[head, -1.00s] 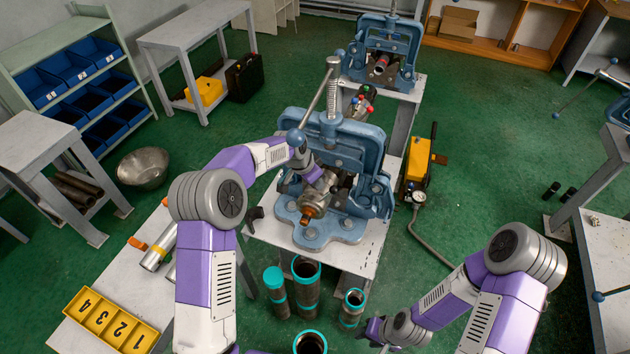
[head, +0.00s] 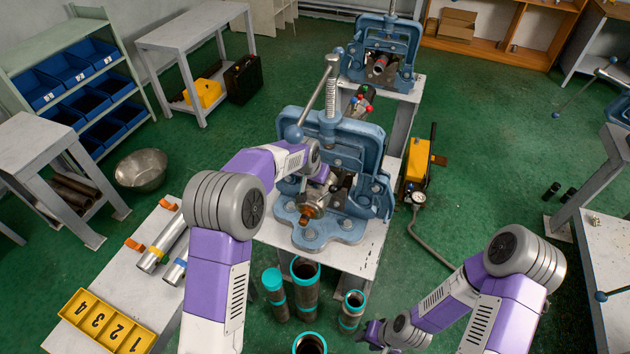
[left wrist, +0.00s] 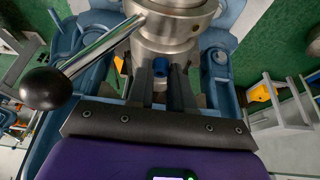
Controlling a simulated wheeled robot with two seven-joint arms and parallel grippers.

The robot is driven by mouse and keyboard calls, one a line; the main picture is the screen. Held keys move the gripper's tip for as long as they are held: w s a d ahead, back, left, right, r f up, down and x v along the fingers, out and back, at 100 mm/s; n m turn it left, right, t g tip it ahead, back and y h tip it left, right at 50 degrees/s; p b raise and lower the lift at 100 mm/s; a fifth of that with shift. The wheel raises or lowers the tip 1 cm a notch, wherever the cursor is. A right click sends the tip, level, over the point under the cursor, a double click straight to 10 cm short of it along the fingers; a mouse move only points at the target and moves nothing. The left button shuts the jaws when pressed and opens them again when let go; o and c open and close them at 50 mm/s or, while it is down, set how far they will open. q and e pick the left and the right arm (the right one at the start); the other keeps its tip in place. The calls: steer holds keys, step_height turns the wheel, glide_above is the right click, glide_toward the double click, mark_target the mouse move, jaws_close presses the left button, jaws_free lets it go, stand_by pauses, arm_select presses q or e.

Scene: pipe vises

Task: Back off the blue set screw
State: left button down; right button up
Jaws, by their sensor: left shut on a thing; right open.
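The blue set screw (left wrist: 158,68) shows in the left wrist view, low on a metal collar (left wrist: 172,32). My left gripper (left wrist: 160,80) has its dark fingers on either side of the screw and is shut on it. The collar carries a steel lever with a dark ball end (left wrist: 46,88). In the head view the metal fitting with a copper-coloured end (head: 311,211) sits in the near blue pipe vise (head: 372,165). My left wrist covers part of the fitting there, and the screw is hidden. My right gripper (head: 368,331) is open and empty, low and away from the vise.
The vise's bar handle with a blue ball (head: 293,132) stands close to my left wrist. Several teal-rimmed pipes (head: 304,290) stand on the floor in front. A yellow numbered tray (head: 106,323) lies at left. A second vise (head: 380,45) stands behind.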

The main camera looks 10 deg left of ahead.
arm_select(q)
steer(key=c, duration=1)
jaws_free()
